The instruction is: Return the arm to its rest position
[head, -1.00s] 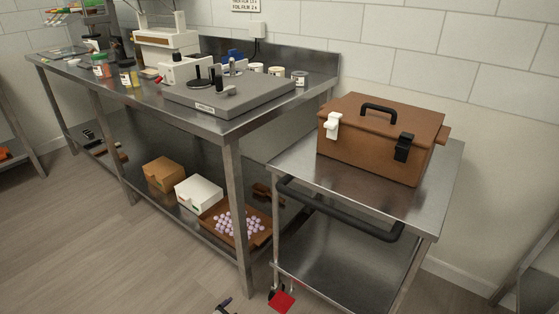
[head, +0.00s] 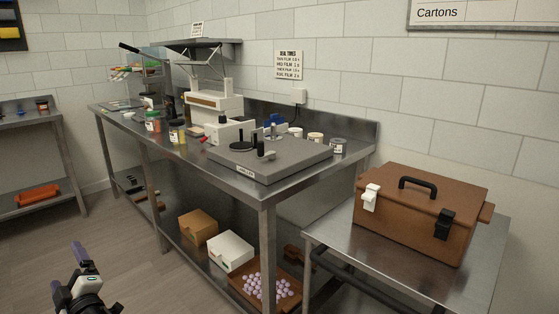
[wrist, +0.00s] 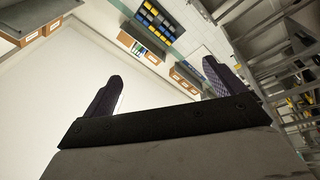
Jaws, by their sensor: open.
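My gripper (head: 84,262) shows at the bottom left of the head view, below and in front of the steel workbench (head: 267,196). Its dark fingers point upward over the floor, and nothing is between them. In the wrist view my gripper (wrist: 160,88) has its two fingers spread wide apart and empty. The wrist camera looks up toward the ceiling and the upper wall. Most of my arm is out of view.
A brown box with a black handle (head: 420,215) sits on a steel cart (head: 493,250) at the right. The workbench holds a flat grey machine (head: 290,160) and jars. Its lower shelf holds cartons (head: 230,250). The floor (head: 130,255) left of the bench is clear.

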